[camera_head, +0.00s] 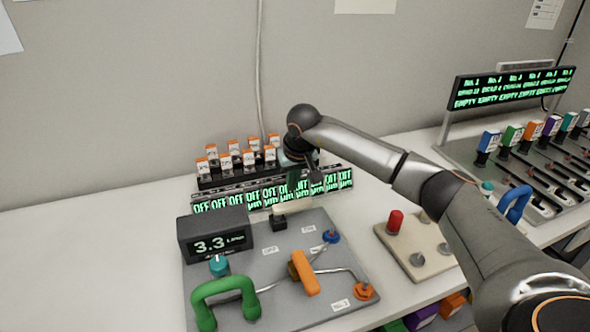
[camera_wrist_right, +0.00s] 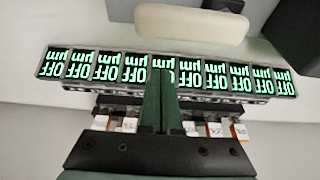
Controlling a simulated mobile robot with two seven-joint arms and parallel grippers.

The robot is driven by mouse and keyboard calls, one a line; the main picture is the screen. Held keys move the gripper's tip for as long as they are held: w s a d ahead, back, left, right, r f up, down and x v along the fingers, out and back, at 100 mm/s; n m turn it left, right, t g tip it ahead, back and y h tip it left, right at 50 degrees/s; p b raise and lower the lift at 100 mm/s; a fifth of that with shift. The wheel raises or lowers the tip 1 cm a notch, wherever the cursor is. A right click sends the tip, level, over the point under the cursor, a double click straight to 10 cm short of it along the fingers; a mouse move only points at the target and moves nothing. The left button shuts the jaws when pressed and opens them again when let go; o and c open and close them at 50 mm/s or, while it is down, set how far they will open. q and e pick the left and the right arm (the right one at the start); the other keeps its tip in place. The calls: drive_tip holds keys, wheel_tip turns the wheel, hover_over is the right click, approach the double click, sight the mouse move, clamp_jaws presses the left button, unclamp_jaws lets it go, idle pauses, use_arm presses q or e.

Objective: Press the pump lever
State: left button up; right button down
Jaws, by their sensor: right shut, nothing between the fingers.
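A cream rounded bar (camera_head: 292,211) on a black block (camera_head: 279,223) stands at the back of the grey panel (camera_head: 283,240). It looks like the pump lever, but I cannot read its label. In the right wrist view the cream bar (camera_wrist_right: 190,22) is at the top, beyond the fingertips and apart from them in the picture. My right gripper (camera_head: 293,186) hangs just above and behind the bar. Its dark green fingers (camera_wrist_right: 163,76) are shut together and empty. My left gripper is not in view.
The panel also carries a 3.3 display (camera_head: 218,241), a green handle (camera_head: 225,290), an orange valve handle (camera_head: 304,273) and a blue knob (camera_head: 331,236). A row of OFF displays (camera_head: 225,202) stands close behind. A red button (camera_head: 395,222) is to the right. The table's left is clear.

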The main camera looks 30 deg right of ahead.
sight(292, 208)
drive_tip(key=s, duration=0.3)
drive_tip(key=shift+a+r, duration=0.15)
drive_tip(key=shift+a, duration=0.2)
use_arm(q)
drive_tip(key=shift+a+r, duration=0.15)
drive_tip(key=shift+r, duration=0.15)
use_arm(e)
drive_tip(key=shift+s+a, duration=0.1)
drive_tip(key=shift+s, duration=0.4)
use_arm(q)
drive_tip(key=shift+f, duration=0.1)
use_arm(e)
drive_tip(key=shift+a, duration=0.15)
